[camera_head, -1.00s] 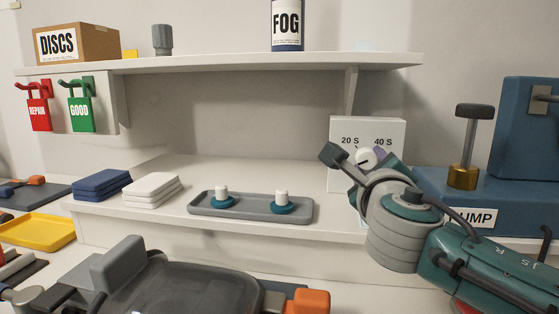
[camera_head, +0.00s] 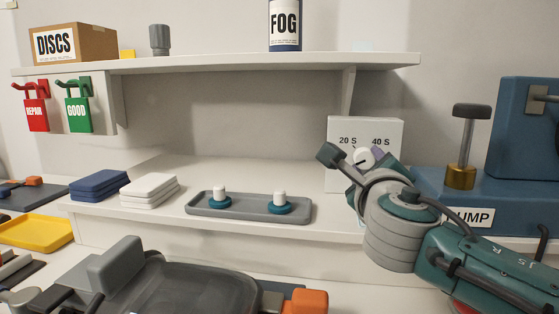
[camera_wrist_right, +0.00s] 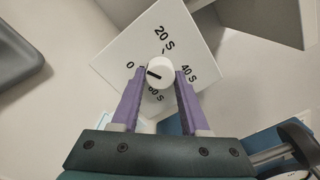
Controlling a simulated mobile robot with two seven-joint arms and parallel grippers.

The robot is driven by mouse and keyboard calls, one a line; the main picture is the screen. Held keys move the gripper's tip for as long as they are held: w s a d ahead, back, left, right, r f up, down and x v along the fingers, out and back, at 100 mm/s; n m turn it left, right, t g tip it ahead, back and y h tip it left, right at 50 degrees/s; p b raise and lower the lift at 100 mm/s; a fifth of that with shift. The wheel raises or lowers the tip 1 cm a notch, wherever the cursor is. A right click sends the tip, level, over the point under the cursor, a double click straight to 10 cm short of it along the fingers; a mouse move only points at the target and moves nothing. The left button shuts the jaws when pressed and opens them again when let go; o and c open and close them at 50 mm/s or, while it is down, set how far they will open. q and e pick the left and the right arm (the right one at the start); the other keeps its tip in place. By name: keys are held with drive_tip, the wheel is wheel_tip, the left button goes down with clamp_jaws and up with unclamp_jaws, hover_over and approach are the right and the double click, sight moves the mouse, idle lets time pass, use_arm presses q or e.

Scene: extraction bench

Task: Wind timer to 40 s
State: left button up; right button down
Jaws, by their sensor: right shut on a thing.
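The timer is a white box (camera_head: 347,178) standing on the bench at the right, with 20 S and 40 S readable on its face in the head view. In the right wrist view its face (camera_wrist_right: 128,50) shows 0, 20 S, 40 S and 60 S around a white round knob (camera_wrist_right: 160,72). The knob's black mark points left, close to the 0 side. My right gripper (camera_wrist_right: 161,80) has its purple fingers on either side of the knob, shut on it. In the head view my right gripper (camera_head: 364,160) partly covers the timer's front. My left gripper is not in view.
A blue pump (camera_head: 430,190) with a brass-and-grey plunger (camera_head: 461,176) stands close right of the timer. A grey tray (camera_head: 240,214) with two white-topped teal pieces lies left of it. A shelf (camera_head: 220,63) runs above.

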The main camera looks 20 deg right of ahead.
idle(0.6)
drive_tip(key=c, duration=0.8)
unclamp_jaws()
drive_tip(key=shift+c, duration=0.2)
drive_tip(key=o, duration=0.4)
drive_tip(key=p+v, duration=0.1)
drive_tip(key=v, duration=0.5)
drive_tip(key=shift+s+a, duration=0.1)
drive_tip(key=shift+s, duration=0.1)
drive_tip(key=shift+s+a, duration=0.25)
drive_tip(key=shift+s, duration=0.25)
